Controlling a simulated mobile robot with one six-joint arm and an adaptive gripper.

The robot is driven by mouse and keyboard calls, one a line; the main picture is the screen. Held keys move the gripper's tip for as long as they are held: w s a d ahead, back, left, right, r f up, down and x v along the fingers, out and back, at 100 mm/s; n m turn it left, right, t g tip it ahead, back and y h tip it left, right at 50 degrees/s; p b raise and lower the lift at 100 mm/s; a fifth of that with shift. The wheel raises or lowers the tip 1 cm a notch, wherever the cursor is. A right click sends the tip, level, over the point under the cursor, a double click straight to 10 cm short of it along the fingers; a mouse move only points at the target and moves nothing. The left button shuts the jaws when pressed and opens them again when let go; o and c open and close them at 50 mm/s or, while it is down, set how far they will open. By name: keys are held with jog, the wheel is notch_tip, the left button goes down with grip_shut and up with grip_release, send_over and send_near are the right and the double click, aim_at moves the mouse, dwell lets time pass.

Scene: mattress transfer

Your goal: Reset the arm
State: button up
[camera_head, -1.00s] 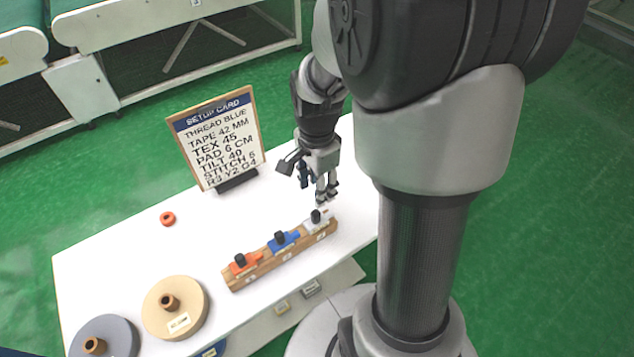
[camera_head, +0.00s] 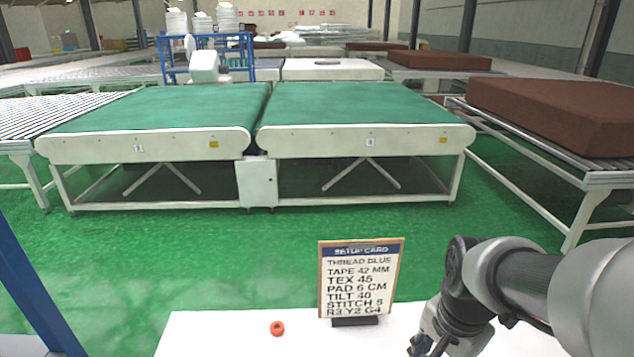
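My arm reaches in from the right edge of the head view, bent at the elbow. My gripper (camera_head: 432,345) hangs at the bottom edge over the white table, to the right of the setup card. Its fingertips are cut off by the frame, so whether it is open or shut does not show. I see nothing held in the visible part.
Beyond the green floor (camera_head: 200,245) are two green-topped conveyors (camera_head: 165,108) (camera_head: 360,103). A brown mattress (camera_head: 560,112) lies on rollers at right.

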jog(key=s+a+r+n+t, duration=0.3)
jog(key=s+a+r+n, duration=0.3)
jog(key=s+n, duration=0.4)
jog(key=shift+s+a+r+n, duration=0.2)
jog(key=shift+s+r+n, duration=0.1)
jog(key=shift+r+n, duration=0.55)
jog(key=shift+f, duration=0.15)
